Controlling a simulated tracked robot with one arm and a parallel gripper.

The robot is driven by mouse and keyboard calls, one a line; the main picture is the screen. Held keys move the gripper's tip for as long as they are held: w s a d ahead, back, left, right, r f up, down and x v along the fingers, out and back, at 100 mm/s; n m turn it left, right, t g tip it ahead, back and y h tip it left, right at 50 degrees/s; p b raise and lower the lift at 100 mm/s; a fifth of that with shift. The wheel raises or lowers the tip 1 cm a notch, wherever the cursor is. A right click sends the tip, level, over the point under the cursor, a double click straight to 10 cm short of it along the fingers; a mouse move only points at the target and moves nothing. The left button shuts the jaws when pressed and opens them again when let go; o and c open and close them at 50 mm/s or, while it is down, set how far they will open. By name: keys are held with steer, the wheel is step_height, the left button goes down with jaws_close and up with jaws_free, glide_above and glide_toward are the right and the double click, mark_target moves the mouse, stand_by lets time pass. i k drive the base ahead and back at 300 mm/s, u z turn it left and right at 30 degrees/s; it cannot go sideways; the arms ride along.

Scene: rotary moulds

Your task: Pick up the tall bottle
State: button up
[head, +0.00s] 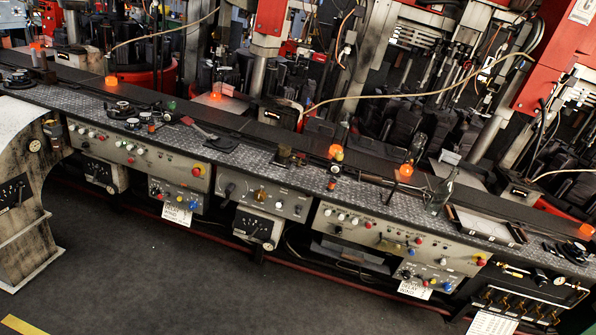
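A clear, greenish glass bottle (441,193) stands on the long metal work ledge (262,160), right of the middle of the head view. It looks upright relative to the ledge, with a narrow neck at its top. A second, less distinct glass shape (416,149) shows behind it, close to a glowing orange piece (406,170). It may be another bottle. My gripper is not in view, and nothing of mine touches the bottle.
Control panels (393,237) with knobs and buttons line the ledge front. A dark frame or tray (487,228) lies right of the bottle. Small tools and several glowing orange pieces sit along the ledge. Red and grey machines (480,50) stand behind. The dark floor (200,275) in front is clear.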

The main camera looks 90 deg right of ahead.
mark_target(442, 192)
steer(key=z, duration=1.1)
steer(key=i, duration=0.15)
steer(key=z, duration=2.1)
steer(key=k, duration=0.9)
steer(key=z, duration=0.25)
steer(key=i, duration=0.9)
steer(key=u, duration=0.1)
